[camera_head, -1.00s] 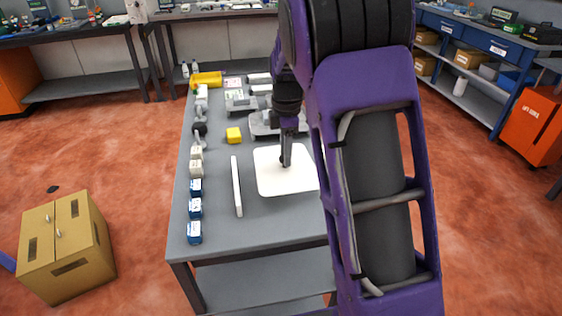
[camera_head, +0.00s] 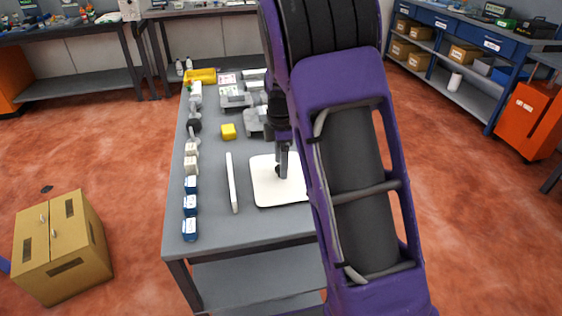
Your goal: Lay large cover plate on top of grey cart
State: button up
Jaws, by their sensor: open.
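A large white square plate with rounded corners (camera_head: 268,194), which looks like the large cover plate, lies flat on a grey-topped table (camera_head: 215,236) with a lower shelf. I cannot tell whether this table is the grey cart; no other cart is clear in view. My gripper (camera_head: 282,176) is open and points down over the far part of the plate. Whether its fingers touch the plate is too small to tell. My purple arm hides the plate's right edge and the right side of the table.
A narrow white bar (camera_head: 232,183) lies left of the plate. Blue-and-white small boxes (camera_head: 190,206) line the table's left edge. A cardboard cabinet (camera_head: 62,245) stands on the floor at left.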

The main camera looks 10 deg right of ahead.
notch_tip(320, 180, up, 12)
jog(key=p, duration=0.1)
jog(key=shift+s, duration=0.2)
dwell(0.3)
